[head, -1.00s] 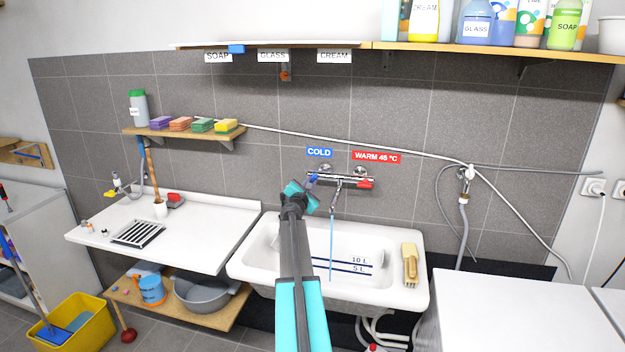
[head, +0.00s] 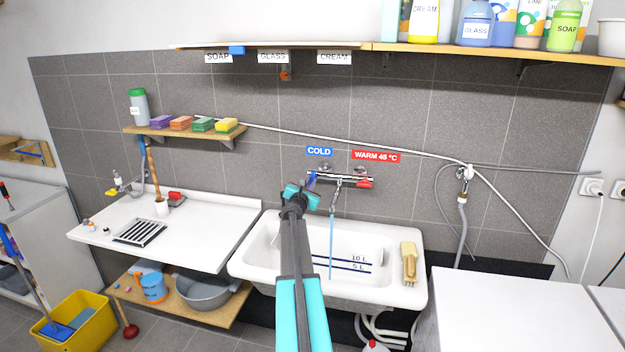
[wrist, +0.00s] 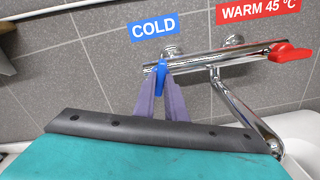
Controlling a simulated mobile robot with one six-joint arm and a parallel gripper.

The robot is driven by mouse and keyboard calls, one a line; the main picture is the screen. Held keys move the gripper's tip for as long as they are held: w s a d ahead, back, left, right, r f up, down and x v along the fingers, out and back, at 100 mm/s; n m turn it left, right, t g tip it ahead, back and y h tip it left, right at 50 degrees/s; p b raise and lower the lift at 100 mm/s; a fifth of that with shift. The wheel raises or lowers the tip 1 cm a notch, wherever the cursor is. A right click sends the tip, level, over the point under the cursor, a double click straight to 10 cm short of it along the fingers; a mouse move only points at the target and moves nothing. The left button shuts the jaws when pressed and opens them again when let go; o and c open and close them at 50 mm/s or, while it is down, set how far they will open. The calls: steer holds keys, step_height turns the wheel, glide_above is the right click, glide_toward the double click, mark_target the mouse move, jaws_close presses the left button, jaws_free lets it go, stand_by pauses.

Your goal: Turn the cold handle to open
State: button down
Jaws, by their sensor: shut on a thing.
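The mixer tap (head: 345,178) is a chrome bar on the tiled wall above the sink. Its blue cold handle (wrist: 161,76) is at the left end, below the blue COLD sign (head: 319,152). The red warm handle (head: 365,184) is at the right end. My gripper (wrist: 162,90) reaches the left end from the front, and its two purple-grey fingers are shut on the blue handle, which stands between the tips. In the head view the gripper partly hides the handle. A thin blue stream (head: 331,245) runs from the spout into the sink.
The white sink (head: 285,262) below has 10 L and 5 L marks and a brush (head: 408,263) on its right edge. A white counter (head: 215,225) is at left. A shelf with sponges (head: 185,135) is on the wall upper left. A grey hose hangs at right.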

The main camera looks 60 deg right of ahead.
steer(key=shift+n+p, duration=0.7)
steer(key=shift+n, duration=1.3)
steer(key=c, duration=1.7)
jaws_free()
steer(key=shift+a, duration=0.1)
steer(key=shift+b+v, duration=0.45)
steer(key=shift+v, duration=2.95)
